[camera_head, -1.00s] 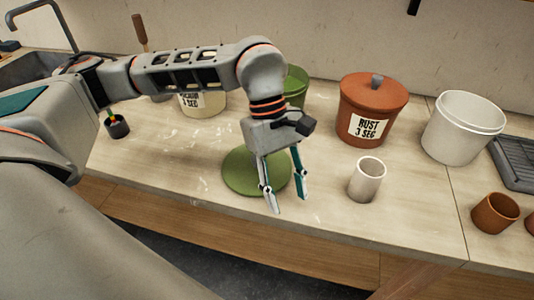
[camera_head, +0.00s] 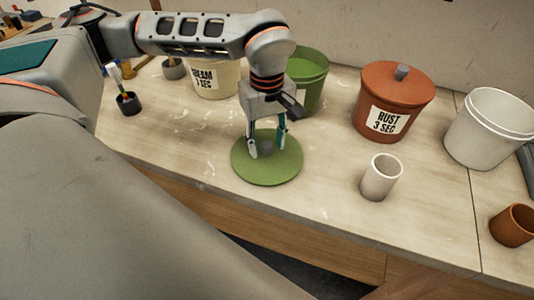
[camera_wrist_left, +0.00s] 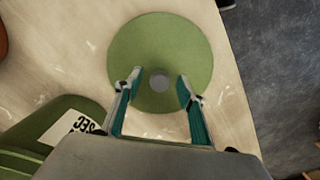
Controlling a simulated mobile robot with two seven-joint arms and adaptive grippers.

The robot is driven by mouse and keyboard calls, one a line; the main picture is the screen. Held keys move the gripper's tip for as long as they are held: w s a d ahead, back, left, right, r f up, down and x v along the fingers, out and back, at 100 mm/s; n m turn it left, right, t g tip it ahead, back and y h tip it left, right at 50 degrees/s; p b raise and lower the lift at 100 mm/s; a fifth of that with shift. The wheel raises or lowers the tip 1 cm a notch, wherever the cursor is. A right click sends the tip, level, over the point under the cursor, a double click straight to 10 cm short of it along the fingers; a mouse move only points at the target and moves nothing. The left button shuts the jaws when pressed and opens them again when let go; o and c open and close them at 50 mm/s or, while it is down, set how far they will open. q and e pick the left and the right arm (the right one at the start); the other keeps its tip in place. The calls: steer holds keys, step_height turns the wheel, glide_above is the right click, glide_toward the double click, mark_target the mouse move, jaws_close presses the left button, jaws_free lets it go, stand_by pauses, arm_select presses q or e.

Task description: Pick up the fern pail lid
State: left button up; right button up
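The fern pail lid is a round green disc (camera_head: 283,171) with a grey knob (camera_head: 267,147), lying flat on the counter in front of the green pail (camera_head: 310,80). My left gripper (camera_head: 267,149) is open above the lid, its fingertips on either side of the knob in the head view. In the left wrist view the lid (camera_wrist_left: 185,45) lies beyond the open fingers (camera_wrist_left: 159,80), and the knob sits roughly between the tips. I see no contact with the knob. My right gripper is not in view.
A lidded rust pail (camera_head: 393,90), a white pail (camera_head: 490,128), a white cup (camera_head: 381,178) and a terracotta cup (camera_head: 513,226) stand to the right. A cream pail (camera_head: 215,83) stands behind my left arm. A dark pot with a brush (camera_head: 128,103) is at left. The counter's front edge is near the lid.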

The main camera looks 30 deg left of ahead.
arm_select(q)
steer(key=shift+f, duration=0.55)
jaws_close()
steer(key=shift+r, duration=0.2)
